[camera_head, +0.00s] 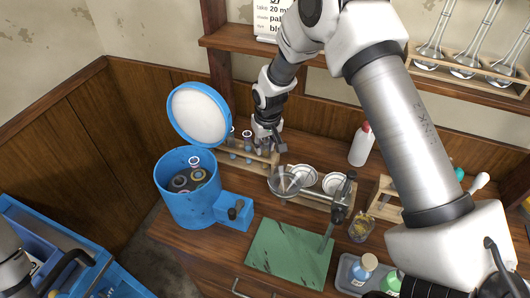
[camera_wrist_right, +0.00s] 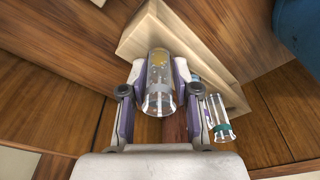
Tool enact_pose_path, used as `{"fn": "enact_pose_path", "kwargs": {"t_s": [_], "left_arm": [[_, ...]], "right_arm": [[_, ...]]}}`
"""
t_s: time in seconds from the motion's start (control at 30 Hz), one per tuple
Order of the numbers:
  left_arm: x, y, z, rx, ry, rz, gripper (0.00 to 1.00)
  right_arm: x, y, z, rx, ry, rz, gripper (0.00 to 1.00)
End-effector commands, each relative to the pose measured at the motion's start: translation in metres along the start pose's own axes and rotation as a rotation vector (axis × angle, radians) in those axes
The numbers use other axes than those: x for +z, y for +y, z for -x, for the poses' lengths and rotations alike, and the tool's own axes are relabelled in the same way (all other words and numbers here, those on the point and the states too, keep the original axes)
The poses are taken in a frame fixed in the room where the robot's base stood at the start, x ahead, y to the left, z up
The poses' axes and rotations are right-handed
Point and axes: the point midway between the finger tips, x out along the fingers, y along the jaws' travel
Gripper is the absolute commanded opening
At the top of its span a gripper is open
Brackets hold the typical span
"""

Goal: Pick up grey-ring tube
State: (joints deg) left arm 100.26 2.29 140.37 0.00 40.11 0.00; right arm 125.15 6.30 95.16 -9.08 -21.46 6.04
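A clear tube (camera_wrist_right: 160,88) stands between the two fingers of my right gripper (camera_wrist_right: 160,76) in the right wrist view. The finger pads lie against both its sides, and no gap shows. Its mouth faces the wrist camera; its ring colour cannot be made out clearly. A second tube with a teal ring (camera_wrist_right: 223,132) is just to the right of the gripper. In the head view my right gripper (camera_head: 268,142) is at the right end of the wooden tube rack (camera_head: 236,160), hiding part of it. The rack also shows in the wrist view (camera_wrist_right: 140,38). My left gripper is not in view.
A blue drum (camera_head: 188,205) with its round lid (camera_head: 199,114) raised stands left of the rack. A holder with dishes (camera_head: 305,180), a clamp stand (camera_head: 338,205) and a white bottle (camera_head: 361,145) are to the right. A green mat (camera_head: 288,255) lies in front.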

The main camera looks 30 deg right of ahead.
Motion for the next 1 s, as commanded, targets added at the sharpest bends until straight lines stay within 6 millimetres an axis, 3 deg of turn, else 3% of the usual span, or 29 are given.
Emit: {"fn": "enact_pose_path", "kwargs": {"t_s": [0.47, 0.83, 1.0], "left_arm": [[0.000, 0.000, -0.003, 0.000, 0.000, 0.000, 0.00], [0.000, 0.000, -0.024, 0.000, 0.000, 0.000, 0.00], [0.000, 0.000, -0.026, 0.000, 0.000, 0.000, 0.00]], "right_arm": [[-0.002, 0.000, 0.005, 0.000, 0.002, 0.000, 0.00], [-0.013, 0.000, 0.080, -0.001, 0.005, -0.001, 0.00], [-0.015, 0.000, 0.098, 0.000, 0.001, 0.000, 0.00]]}}
